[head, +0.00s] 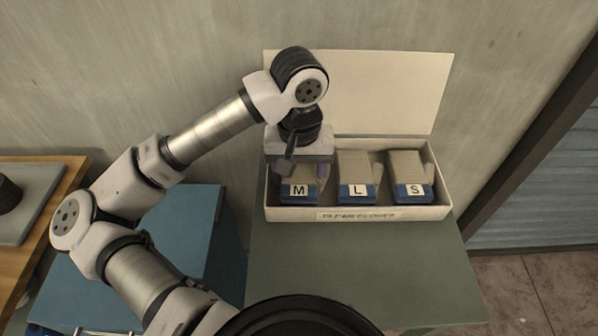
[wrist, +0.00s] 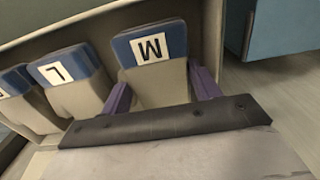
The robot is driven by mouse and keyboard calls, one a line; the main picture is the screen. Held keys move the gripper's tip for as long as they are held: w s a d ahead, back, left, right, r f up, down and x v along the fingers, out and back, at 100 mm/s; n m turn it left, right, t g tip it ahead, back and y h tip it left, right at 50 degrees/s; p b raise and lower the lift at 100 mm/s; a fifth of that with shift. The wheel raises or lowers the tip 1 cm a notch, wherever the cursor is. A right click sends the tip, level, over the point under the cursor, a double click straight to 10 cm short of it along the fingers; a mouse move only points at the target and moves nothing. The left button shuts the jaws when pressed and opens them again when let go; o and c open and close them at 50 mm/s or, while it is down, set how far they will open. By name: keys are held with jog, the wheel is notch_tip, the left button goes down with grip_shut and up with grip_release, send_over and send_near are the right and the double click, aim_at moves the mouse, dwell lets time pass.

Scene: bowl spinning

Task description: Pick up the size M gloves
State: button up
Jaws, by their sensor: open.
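The size M gloves (head: 299,192), grey with a blue cuff and a white M label, stand at the left end of an open box (head: 385,213). In the wrist view the M gloves (wrist: 152,70) lie between the two purple fingers of my gripper (wrist: 162,92). My gripper (head: 297,171) is open, above and around the M gloves in the head view, and hides their upper part. Whether the fingers touch the gloves I cannot tell.
The L gloves (head: 355,176) and the S gloves (head: 408,175) stand to the right in the same box. The box's raised lid (head: 390,92) leans at the back by the wall. The green table (head: 360,260) is clear in front. A blue cabinet (head: 185,250) stands at left.

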jog(key=shift+f, duration=0.15)
jog(key=c, duration=0.8)
jog(key=shift+o, duration=0.2)
